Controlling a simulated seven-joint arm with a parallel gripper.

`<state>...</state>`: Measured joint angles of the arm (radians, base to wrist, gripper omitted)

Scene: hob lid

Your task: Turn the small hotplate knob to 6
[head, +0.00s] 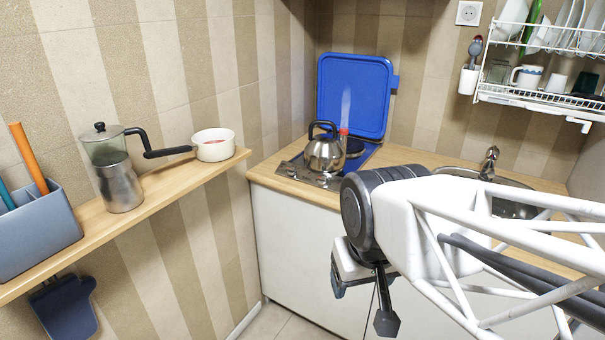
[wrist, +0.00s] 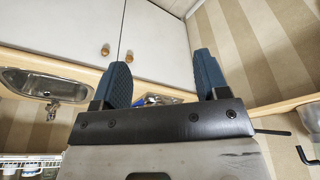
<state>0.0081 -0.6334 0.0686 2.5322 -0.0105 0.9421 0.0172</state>
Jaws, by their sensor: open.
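The hob (head: 297,174) is set in the worktop near the corner, its blue lid (head: 355,95) standing open against the wall. A steel kettle (head: 325,156) with a black handle stands on it. The small hotplate knob is too small to tell apart at the hob's metal front, so its setting cannot be read. My gripper (wrist: 162,62) is open and empty, its two blue fingers wide apart in the wrist view. In the head view it hangs in front of the white cabinets, apart from the hob, partly hidden by my own arm.
A wooden shelf (head: 150,212) at the left holds a moka pot (head: 120,180), a small white pot (head: 213,146) and a grey utensil box (head: 38,235). The sink (head: 515,205) lies right of the hob, below a dish rack (head: 540,97).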

